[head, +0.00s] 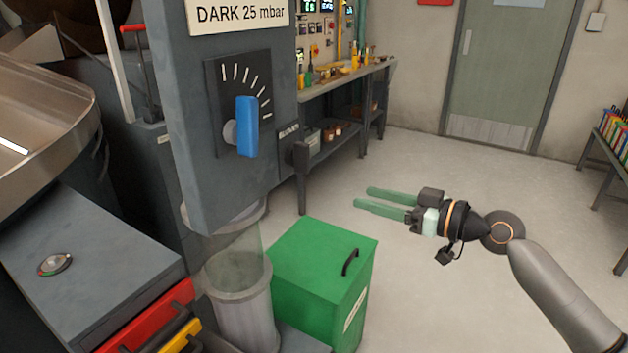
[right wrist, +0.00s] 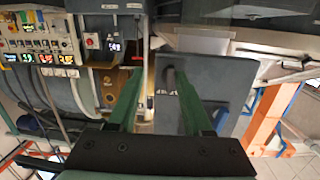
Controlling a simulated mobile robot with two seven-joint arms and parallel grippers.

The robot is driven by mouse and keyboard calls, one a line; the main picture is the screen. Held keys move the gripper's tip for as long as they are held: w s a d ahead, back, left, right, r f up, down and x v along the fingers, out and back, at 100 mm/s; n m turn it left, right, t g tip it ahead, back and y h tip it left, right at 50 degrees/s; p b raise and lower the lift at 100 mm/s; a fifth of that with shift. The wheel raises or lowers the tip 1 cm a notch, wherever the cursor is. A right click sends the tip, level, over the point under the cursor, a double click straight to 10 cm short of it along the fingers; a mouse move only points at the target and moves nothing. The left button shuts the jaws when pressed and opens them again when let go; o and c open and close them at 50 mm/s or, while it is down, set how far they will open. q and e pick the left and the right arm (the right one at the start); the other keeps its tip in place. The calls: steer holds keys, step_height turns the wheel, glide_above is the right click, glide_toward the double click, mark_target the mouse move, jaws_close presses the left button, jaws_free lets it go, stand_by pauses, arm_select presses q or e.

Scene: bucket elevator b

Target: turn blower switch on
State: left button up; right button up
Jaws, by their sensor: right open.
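A rotary switch with a blue handle (head: 247,126) sits on a dark dial plate (head: 225,75) on the front of a grey column. Its handle stands close to upright, and white tick marks fan out above and right of it. My left gripper is out of view.
A "DARK 25 mbar" sign (head: 240,13) is above the dial. A clear tube (head: 235,262) and a green bin (head: 325,250) stand below. A metal pan (head: 45,115) is at left, a workbench (head: 345,80) behind.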

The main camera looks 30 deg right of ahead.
steer(key=n+y, duration=0.2)
glide_toward(308, 157)
steer(key=v, duration=0.3)
steer(key=shift+m, duration=0.3)
steer(key=p+x, duration=0.4)
steer(key=x, duration=0.5)
steer(key=shift+w+a+r, duration=0.1)
steer(key=shift+w, duration=0.25)
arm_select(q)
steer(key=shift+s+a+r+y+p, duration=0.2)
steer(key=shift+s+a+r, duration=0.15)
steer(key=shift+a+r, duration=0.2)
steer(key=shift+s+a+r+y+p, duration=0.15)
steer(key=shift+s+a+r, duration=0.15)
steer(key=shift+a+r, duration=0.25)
arm_select(e)
steer(key=shift+x, duration=1.1)
steer(key=shift+s, duration=0.1)
jaws_close()
